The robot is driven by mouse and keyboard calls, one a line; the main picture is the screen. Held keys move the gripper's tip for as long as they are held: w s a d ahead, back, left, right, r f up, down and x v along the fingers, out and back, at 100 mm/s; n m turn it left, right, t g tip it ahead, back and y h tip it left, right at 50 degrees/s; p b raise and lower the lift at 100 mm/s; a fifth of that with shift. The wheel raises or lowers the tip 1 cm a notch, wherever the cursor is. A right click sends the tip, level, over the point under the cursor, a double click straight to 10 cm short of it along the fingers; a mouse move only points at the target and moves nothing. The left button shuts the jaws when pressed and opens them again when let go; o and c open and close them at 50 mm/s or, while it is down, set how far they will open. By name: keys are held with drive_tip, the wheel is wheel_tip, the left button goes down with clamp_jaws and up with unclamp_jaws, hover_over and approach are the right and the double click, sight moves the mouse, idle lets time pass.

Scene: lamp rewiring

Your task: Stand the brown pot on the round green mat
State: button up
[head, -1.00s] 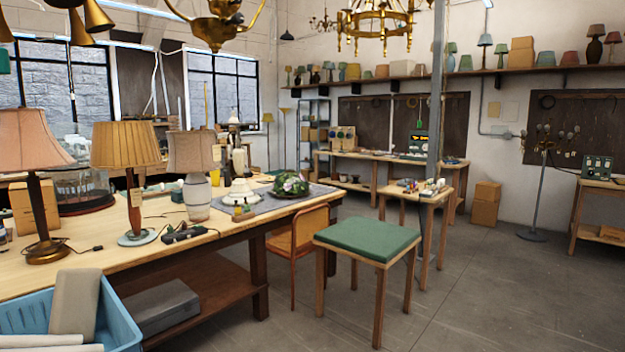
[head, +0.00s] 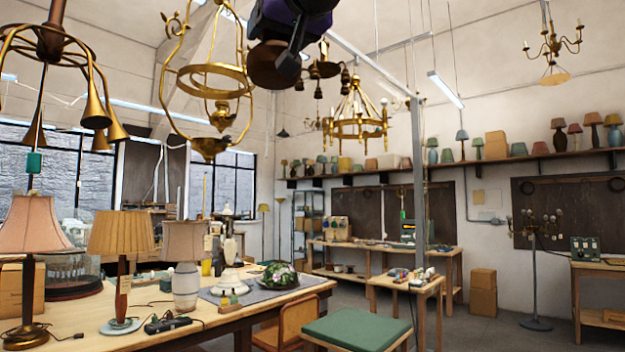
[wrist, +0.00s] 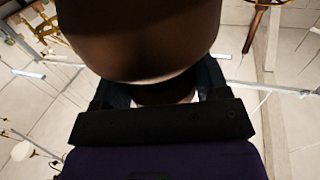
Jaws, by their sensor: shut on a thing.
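The brown pot (head: 270,68) is up in the air at the top of the head view, dark and rounded, in front of the hanging lamps. My gripper (head: 292,55), with its purple wrist above, is shut on it. In the wrist view the pot (wrist: 140,40) fills the upper middle, and the dark jaws (wrist: 165,92) close on its narrower part. Its far side is hidden. I see no round green mat in either view.
A workbench (head: 75,330) with table lamps and a grey mat (head: 222,293) stands at left. A green-topped square stool (head: 345,328) is at the bottom centre. Brass chandeliers (head: 210,85) hang close by the raised pot. Grey floor (head: 490,330) is open at right.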

drive_tip(key=shift+w+d+f, duration=0.1)
drive_tip(key=shift+d+f, duration=0.3)
drive_tip(key=shift+f, duration=0.35)
drive_tip(key=w+d+f+m+t+h, duration=0.1)
drive_tip(key=w+d+f, duration=0.5)
drive_tip(key=f, duration=2.1)
drive_tip(key=w+d+f+m+h, duration=0.3)
drive_tip(key=w+d+f+h, duration=0.2)
drive_tip(key=d+f, duration=1.2)
drive_tip(key=w+d+f+m+t+h, duration=0.1)
drive_tip(key=w+d+f, duration=0.8)
drive_tip(key=f, duration=2.8)
drive_tip(key=d+m+h, duration=0.1)
drive_tip(key=d+h, duration=0.1)
drive_tip(key=d, duration=0.1)
drive_tip(key=shift+d+t, duration=0.15)
drive_tip(key=shift+t, duration=0.15)
drive_tip(key=shift+w, duration=0.1)
